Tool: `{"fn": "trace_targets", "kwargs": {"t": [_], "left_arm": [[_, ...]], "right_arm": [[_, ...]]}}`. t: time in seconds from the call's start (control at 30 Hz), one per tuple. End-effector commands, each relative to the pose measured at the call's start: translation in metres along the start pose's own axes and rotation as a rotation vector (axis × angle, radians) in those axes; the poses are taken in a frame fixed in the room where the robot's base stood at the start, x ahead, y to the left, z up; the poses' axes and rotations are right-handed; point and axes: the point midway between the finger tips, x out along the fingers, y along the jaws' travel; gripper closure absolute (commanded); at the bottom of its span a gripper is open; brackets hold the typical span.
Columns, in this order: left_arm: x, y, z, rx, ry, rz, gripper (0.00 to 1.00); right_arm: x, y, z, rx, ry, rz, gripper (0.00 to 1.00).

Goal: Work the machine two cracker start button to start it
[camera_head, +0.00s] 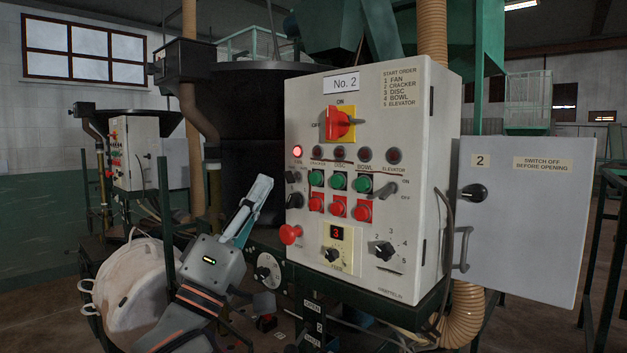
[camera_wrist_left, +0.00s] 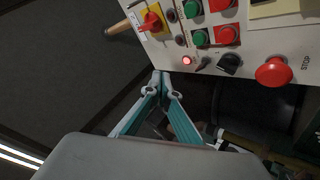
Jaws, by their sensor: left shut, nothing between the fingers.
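The machine two panel (camera_head: 420,130) is a pale box marked "No. 2". Its cracker start button (camera_head: 316,178) is the leftmost green one, above the red cracker stop button (camera_head: 317,203); the green button also shows in the left wrist view (camera_wrist_left: 200,38). The cracker lamp (camera_head: 317,153) is dark. The fan lamp (camera_head: 297,151) glows red; it shows lit in the left wrist view (camera_wrist_left: 187,60). My left gripper (camera_head: 265,181) is shut and empty, left of the panel and apart from the buttons. In the left wrist view its fingertips (camera_wrist_left: 163,86) sit below the lamps. My right gripper is out of view.
A red stop knob (camera_head: 290,234) and black fan switches (camera_head: 293,200) stick out at the panel's left edge. The red main switch (camera_head: 340,124) is above. An open grey door (camera_head: 525,215) stands right. A pale bulk bag (camera_head: 135,290) hangs at lower left.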

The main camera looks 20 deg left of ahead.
Motion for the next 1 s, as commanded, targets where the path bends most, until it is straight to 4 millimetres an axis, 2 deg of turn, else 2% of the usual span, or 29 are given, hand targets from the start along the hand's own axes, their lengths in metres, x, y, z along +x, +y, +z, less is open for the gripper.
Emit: {"fn": "trace_targets", "kwargs": {"t": [0.17, 0.53, 0.73, 1.0], "left_arm": [[0.008, -0.008, 0.007, 0.0, 0.0, 0.0, 1.0], [0.04, -0.034, 0.033, 0.001, -0.002, -0.002, 1.0], [0.055, -0.041, 0.04, 0.0, 0.001, -0.001, 1.0], [0.061, -0.044, 0.044, 0.001, 0.0, 0.0, 1.0]], "right_arm": [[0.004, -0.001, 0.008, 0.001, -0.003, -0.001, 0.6], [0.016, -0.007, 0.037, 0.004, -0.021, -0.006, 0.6], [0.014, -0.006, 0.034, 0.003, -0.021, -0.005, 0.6], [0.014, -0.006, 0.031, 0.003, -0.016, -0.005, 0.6]]}}
